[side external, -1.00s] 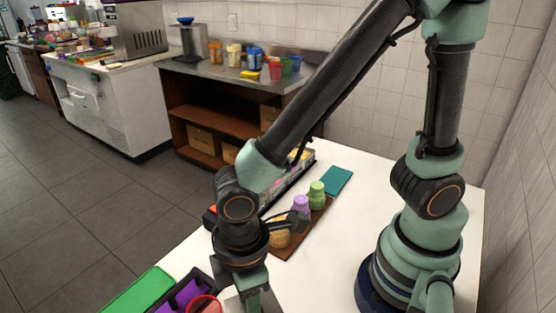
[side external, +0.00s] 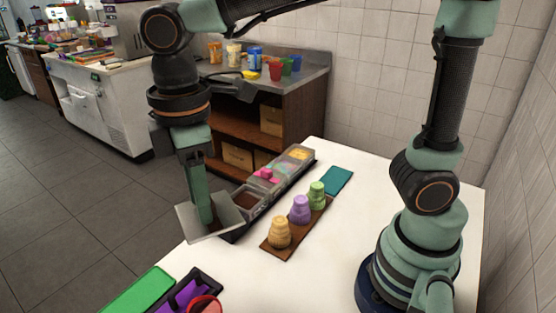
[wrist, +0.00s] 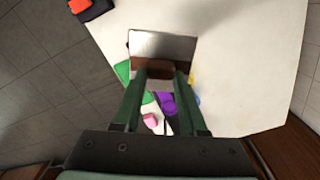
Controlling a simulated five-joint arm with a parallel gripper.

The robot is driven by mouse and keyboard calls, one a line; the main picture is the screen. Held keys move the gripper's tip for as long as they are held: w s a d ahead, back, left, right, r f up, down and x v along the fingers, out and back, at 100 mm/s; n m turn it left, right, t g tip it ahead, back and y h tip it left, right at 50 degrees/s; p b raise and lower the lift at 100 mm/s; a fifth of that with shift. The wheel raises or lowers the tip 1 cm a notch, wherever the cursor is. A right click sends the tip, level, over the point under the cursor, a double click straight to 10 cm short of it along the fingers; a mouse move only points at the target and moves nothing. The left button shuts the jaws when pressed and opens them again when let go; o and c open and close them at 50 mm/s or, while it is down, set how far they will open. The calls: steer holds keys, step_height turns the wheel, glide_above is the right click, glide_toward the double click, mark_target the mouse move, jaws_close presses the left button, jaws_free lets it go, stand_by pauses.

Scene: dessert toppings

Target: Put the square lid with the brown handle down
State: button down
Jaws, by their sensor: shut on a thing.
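My gripper (side external: 203,215) is shut on the brown handle (wrist: 155,68) of the square grey metal lid (wrist: 165,44). In the side view the lid (side external: 226,217) hangs in the air, left of the near end of the topping tray. The gripper fingers (wrist: 157,80) straddle the handle in the wrist view. The dark tray (side external: 240,234) holds a row of clear containers. The near container (side external: 246,203) has brown contents, and others show pink and yellow. The gripper and lid hide part of the tray's near end.
Orange, purple and green cup stacks (side external: 300,212) stand on a brown board (side external: 270,250). A teal pad (side external: 337,180) lies behind. A green mat (side external: 137,292), a dark tray with purple (side external: 183,297) and a red bowl (side external: 207,305) are at the front. White table (side external: 330,260) is clear on the right.

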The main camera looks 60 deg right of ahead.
steer(key=w+d+r+n, duration=0.1)
steer(key=w+d+r, duration=0.1)
steer(key=w+d, duration=1)
steer(key=w+d+n, duration=0.1)
steer(key=w+d, duration=0.2)
steer(key=d, duration=0.7)
steer(key=w+d+f+n, duration=0.1)
steer(key=w+d, duration=0.2)
steer(key=d, duration=0.7)
steer(key=w+d+n, duration=0.1)
steer(key=w+d, duration=0.3)
steer(key=d, duration=0.5)
steer(key=s+d+f, duration=0.1)
steer(key=s+d, duration=0.2)
steer(key=d, duration=0.3)
steer(key=s+d+f+n, duration=0.1)
steer(key=s+d+f, duration=0.15)
steer(key=d, duration=0.45)
steer(key=s+d+f, duration=0.1)
steer(key=s+d, duration=0.3)
steer(key=d, duration=0.2)
steer(key=f, duration=1.8)
steer(key=shift+w+a+f, duration=0.15)
steer(key=shift+w+f, duration=0.15)
steer(key=shift+f, duration=0.1)
steer(key=shift+f, duration=0.15)
steer(key=shift+c, duration=2.3)
jaws_free()
